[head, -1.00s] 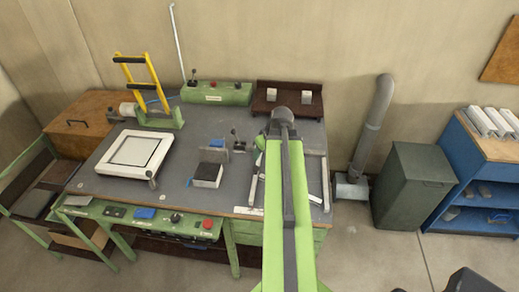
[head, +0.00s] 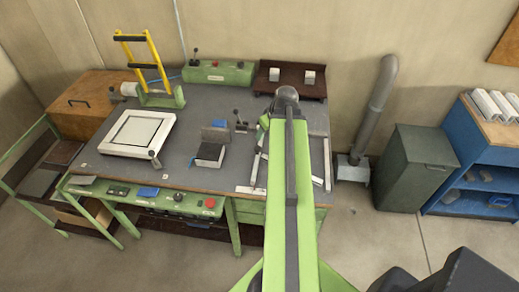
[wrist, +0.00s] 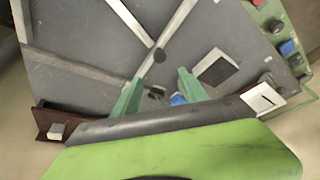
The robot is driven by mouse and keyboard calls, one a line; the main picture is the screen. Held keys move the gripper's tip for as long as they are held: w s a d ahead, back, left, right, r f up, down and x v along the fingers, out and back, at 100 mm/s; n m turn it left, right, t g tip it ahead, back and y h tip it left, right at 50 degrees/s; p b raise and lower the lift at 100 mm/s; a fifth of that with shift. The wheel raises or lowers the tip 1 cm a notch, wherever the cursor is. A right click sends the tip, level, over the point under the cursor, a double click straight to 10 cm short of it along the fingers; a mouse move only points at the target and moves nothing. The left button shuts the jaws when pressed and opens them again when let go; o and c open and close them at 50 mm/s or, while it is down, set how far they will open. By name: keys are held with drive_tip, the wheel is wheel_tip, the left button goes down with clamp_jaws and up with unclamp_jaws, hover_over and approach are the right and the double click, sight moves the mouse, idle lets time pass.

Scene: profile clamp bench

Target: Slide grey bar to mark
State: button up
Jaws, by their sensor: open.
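Pale grey bars lie on the dark bench top. In the wrist view one long bar (wrist: 176,30) runs down towards my fingers, and a second (wrist: 130,22) meets it at an angle. I cannot tell for sure which is the task's grey bar, nor make out the mark. In the head view a pale strip (head: 255,172) shows just left of my arm. My gripper (wrist: 160,77) is open, its two green fingers spread above the bench near the long bar's lower end. A dark knob (wrist: 157,92) shows between them; contact cannot be told. My arm hides the gripper in the head view.
A dark block with an upright plate (head: 209,154) and a white square frame (head: 137,133) stand left of my arm. A brown rack (head: 290,79) and a green control box (head: 218,73) line the back edge. A grey-green bin (head: 415,168) stands right of the bench.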

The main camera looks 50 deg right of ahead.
sight(258, 148)
drive_tip(key=b+x, duration=1.1)
drive_tip(key=x, duration=0.3)
drive_tip(key=shift+d+b, duration=0.1)
drive_tip(key=shift+b, duration=0.25)
clamp_jaws()
idle(0.4)
